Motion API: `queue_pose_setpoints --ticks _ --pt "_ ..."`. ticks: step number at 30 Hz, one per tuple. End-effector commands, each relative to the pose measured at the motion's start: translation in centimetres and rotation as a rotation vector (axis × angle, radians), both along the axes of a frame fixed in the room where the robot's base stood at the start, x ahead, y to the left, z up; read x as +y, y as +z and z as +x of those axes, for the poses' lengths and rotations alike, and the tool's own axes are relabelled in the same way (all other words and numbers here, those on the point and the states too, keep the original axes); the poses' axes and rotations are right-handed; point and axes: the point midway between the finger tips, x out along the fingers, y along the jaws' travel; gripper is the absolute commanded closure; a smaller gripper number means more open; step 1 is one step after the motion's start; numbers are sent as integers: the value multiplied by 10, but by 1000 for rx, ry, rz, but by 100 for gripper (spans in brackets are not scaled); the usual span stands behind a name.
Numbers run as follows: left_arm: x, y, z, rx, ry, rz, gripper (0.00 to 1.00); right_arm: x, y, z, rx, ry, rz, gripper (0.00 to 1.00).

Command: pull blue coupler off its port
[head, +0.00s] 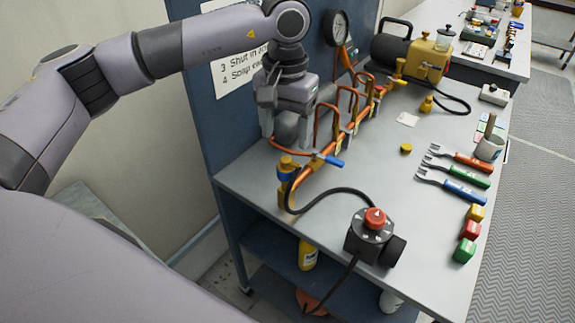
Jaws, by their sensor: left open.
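The blue coupler (284,173) sits at the near left end of the copper pipework, just under a brass-yellow fitting (288,160). A black hose (325,190) runs from near it to the right. My left gripper (286,130) hangs above and a little behind the coupler in the picture, fingers pointing down and apart. A grey rounded shape shows between the fingers; I cannot tell whether it is part of the gripper or behind it. The gripper appears apart from the coupler. My right gripper is not in view.
Copper pipes (322,125) with a blue lever (334,161) stand right of the gripper. A black device with a red knob (374,220) sits at the bench's (420,250) front. Fork-like tools (455,185) and coloured blocks (468,230) lie right. A blue panel (205,125) bounds the left.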

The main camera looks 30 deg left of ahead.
Motion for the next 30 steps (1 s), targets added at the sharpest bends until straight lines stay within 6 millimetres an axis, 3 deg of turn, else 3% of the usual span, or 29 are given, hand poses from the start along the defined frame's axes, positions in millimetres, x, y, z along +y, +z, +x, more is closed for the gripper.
queue_pose_setpoints --ticks 8,24,30 --pt "0 -10 0 1 1 -1 33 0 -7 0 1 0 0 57" --pt "1 -83 -1 4 2 2 33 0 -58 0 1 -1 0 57" --pt "3 -94 -1 7 6 9 33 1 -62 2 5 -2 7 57"
